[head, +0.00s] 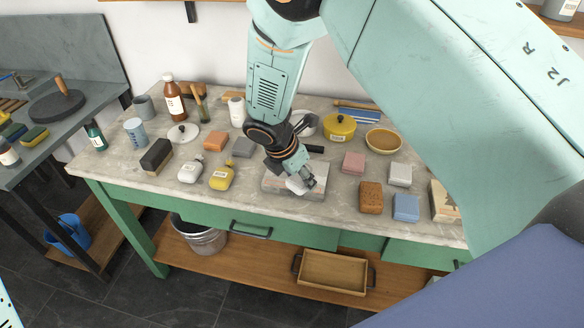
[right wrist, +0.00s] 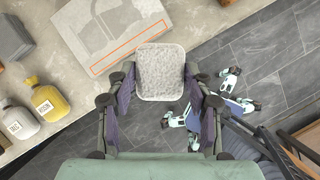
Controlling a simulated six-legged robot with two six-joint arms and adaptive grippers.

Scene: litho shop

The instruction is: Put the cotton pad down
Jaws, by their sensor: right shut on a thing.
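The pale, fuzzy cotton pad (right wrist: 160,72) is held between the fingers of my right gripper (right wrist: 160,85) in the right wrist view. In the head view my right gripper (head: 306,181) points down over the front right part of a flat pale stone slab (head: 275,184), with the whitish pad (head: 297,186) at its tips. The slab (right wrist: 80,30) bears a grey drawing and an orange outline. Whether the pad touches the slab I cannot tell. My left gripper is not in view.
A pink block (head: 353,162), a brown sponge-like block (head: 371,197) and a blue block (head: 405,207) lie to the right. The bench's front edge is close to the slab.

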